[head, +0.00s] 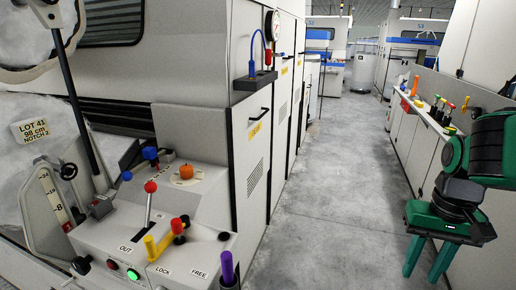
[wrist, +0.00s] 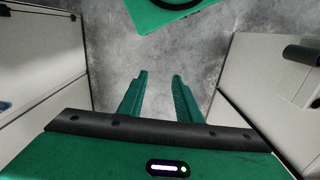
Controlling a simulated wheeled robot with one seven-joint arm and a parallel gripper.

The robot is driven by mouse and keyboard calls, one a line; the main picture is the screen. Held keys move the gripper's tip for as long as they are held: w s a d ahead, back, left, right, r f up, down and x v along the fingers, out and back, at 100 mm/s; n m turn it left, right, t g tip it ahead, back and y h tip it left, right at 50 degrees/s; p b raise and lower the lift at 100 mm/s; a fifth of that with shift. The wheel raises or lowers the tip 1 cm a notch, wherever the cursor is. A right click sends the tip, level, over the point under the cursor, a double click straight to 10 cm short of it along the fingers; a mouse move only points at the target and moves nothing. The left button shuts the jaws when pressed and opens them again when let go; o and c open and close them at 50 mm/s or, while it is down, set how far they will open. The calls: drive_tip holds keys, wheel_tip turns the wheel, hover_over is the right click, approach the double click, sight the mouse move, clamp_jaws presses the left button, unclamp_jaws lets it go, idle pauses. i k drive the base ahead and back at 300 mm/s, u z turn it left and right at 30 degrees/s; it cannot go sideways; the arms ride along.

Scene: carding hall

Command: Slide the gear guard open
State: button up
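No part in either view shows clearly as the gear guard, so I cannot tell where it is or whether it stands open. The nearest machine has a light grey control console (head: 105,238) with labels OUT, IN, LOCK and FREE. A red-knobbed lever (head: 150,188) stands upright on it, and a yellow handle (head: 158,245) sits by the LOCK label. My gripper (head: 428,262) hangs at the right, over the aisle and well apart from the console. In the wrist view my gripper (wrist: 159,76) points at the floor, its two fingers apart with nothing between them.
The concrete aisle (head: 335,190) is clear between tall grey cabinets (head: 252,150) on the left and a low bench (head: 432,125) with several coloured tools on the right. A purple handle (head: 228,268) stands at the console's front corner. A pressure gauge (head: 272,25) sits higher up.

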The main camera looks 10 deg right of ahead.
sight(250, 117)
drive_tip(key=u, duration=1.75)
drive_tip(key=k, duration=1.35)
drive_tip(key=z, duration=1.05)
drive_tip(key=i, duration=1.7)
drive_tip(key=u, duration=0.05)
